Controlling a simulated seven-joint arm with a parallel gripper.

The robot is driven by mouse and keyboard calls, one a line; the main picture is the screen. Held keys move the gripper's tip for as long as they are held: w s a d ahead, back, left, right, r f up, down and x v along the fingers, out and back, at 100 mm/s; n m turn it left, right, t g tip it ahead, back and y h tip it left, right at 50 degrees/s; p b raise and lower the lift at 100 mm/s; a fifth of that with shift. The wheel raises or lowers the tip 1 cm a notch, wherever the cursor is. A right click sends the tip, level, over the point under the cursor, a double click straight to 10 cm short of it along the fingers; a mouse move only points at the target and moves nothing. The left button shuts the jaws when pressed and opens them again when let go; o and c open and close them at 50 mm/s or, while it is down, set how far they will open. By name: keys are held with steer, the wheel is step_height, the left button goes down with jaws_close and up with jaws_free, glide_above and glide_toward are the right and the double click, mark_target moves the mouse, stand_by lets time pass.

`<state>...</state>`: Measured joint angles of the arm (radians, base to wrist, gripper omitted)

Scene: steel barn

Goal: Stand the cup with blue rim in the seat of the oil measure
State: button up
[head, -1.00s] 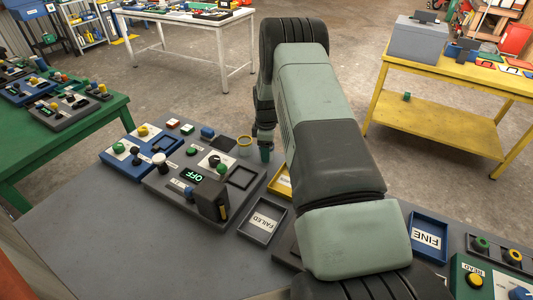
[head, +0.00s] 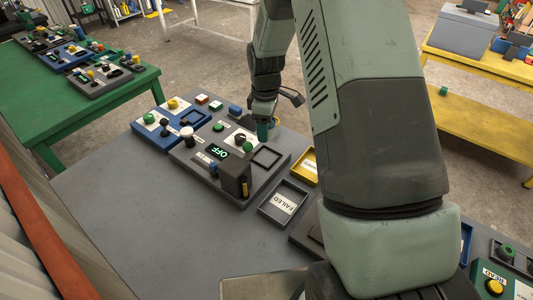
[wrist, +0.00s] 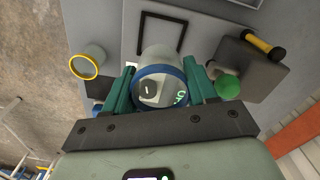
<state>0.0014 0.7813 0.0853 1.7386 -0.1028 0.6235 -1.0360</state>
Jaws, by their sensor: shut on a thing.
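My gripper (wrist: 160,90) is shut on the cup with blue rim (wrist: 173,72), with a teal finger on each side of it. In the head view my gripper (head: 263,132) is above the far edge of the grey oil measure panel (head: 222,187); the held cup cannot be made out there. The panel has a lit OFF display, knobs and a dark square seat (head: 266,157). This seat also shows in the wrist view (wrist: 183,35), just beyond the held cup, and looks empty. The height of the cup above the panel cannot be told.
A green knob (wrist: 228,87) and a dark upright block (head: 234,180) rise from the panel. A FAILED tray (head: 284,203) lies to the right. The table's near left is clear.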

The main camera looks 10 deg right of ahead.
step_height(320, 180, down, 9)
steer(key=shift+r, duration=0.1)
stand_by(0.3)
steer(key=shift+f, duration=0.2)
steer(key=o, duration=1)
steer(key=shift+r, duration=0.15)
